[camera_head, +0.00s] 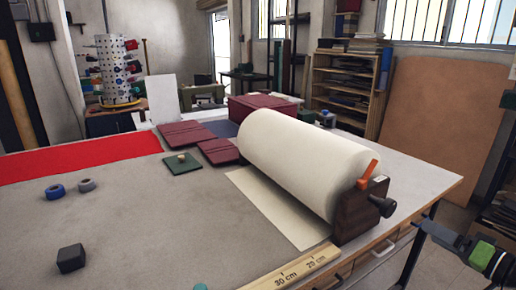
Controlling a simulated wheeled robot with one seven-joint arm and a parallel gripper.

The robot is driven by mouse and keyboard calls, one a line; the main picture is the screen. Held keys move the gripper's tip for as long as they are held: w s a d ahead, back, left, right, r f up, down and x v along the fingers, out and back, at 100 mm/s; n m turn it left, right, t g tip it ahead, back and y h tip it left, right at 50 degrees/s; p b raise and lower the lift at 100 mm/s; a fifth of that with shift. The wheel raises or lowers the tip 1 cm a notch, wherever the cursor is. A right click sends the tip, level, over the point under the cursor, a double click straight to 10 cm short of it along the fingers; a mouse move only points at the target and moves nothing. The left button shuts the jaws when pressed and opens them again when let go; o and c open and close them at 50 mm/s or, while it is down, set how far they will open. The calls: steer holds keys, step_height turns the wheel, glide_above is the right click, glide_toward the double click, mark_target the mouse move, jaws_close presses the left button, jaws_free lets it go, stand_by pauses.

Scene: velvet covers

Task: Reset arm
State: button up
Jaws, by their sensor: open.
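My gripper (424,229) is at the lower right, a dark shape with a green patch, beyond the right edge of the table. It is open, with nothing seen between its fingers. It is apart from the large cream roll (310,160) on the table, whose dark wooden end stand (357,212) has an orange lever and a black knob. The rest of my arm is mostly out of the picture.
The grey worktable (150,225) holds dark red folded covers (187,134), a red cloth (80,157), a green square (182,164), tape rolls (54,191), a black block (70,258) and a wooden ruler (290,272). A tan board (445,120) leans behind. Floor shows at right.

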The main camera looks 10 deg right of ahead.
steer(key=w+a+r+n+g+p, duration=0.1)
steer(key=w+a+n+g+p, duration=0.2)
steer(key=a, duration=0.6)
steer(key=w+a+r+g, duration=0.2)
steer(key=w+a+g, duration=0.25)
steer(key=a, duration=0.35)
steer(key=s+a+r+n+g+h+p, duration=0.1)
steer(key=s+a+r+g+p, duration=0.1)
steer(key=a, duration=1)
steer(key=s+a+h+p, duration=0.1)
steer(key=s+a+p, duration=0.1)
steer(key=s, duration=0.8)
steer(key=s+a+r+n+g+h+p, duration=0.1)
steer(key=s+a, duration=0.3)
steer(key=s, duration=0.7)
steer(key=shift+a+r+h+p, duration=0.15)
steer(key=shift+r+h+p, duration=0.1)
steer(key=shift+h+p, duration=0.5)
